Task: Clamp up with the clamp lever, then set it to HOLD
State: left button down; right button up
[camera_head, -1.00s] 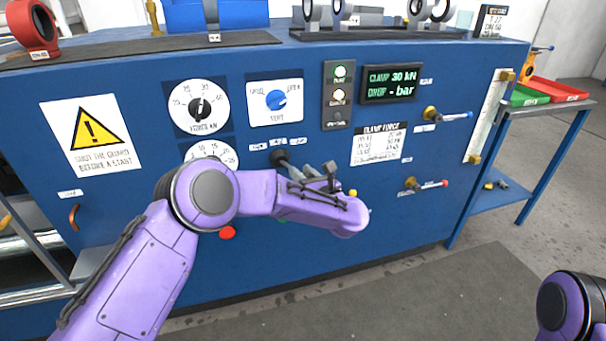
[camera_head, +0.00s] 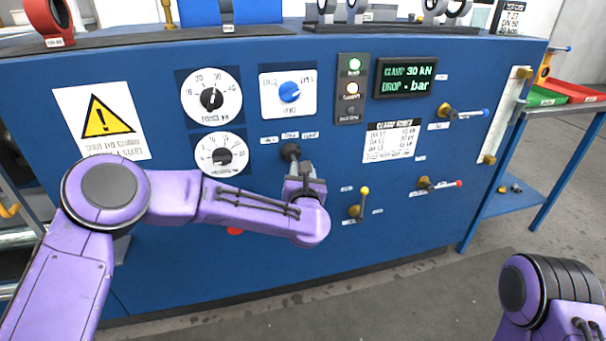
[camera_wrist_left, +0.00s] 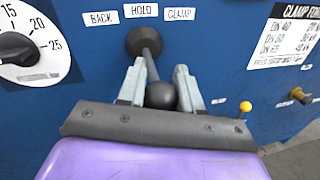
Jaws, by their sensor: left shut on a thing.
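The clamp lever has a black round boss (camera_head: 290,152) on the blue panel, under labels BACK, HOLD and CLAMP. In the left wrist view its rod and black ball knob (camera_wrist_left: 160,95) hang down from the boss (camera_wrist_left: 147,42), leaning slightly right. My left gripper (camera_wrist_left: 158,85) has its grey fingers on both sides of the knob, shut on it. In the head view my left gripper (camera_head: 303,172) hides most of the lever. The display (camera_head: 405,77) reads CLAMP 30 kN and DROP - bar. My right gripper is out of view.
A lamp box (camera_head: 351,88) has its top green lamp and middle pale lamp lit, its bottom one dark. Force dial (camera_head: 211,96) points near 30.

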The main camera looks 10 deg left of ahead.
pick_arm(q)
jog(key=shift+r, duration=0.15)
jog(key=c, duration=0.8)
grip_release()
jog(key=shift+s, duration=0.1)
jog(key=v, duration=1)
jog(key=shift+s, duration=0.2)
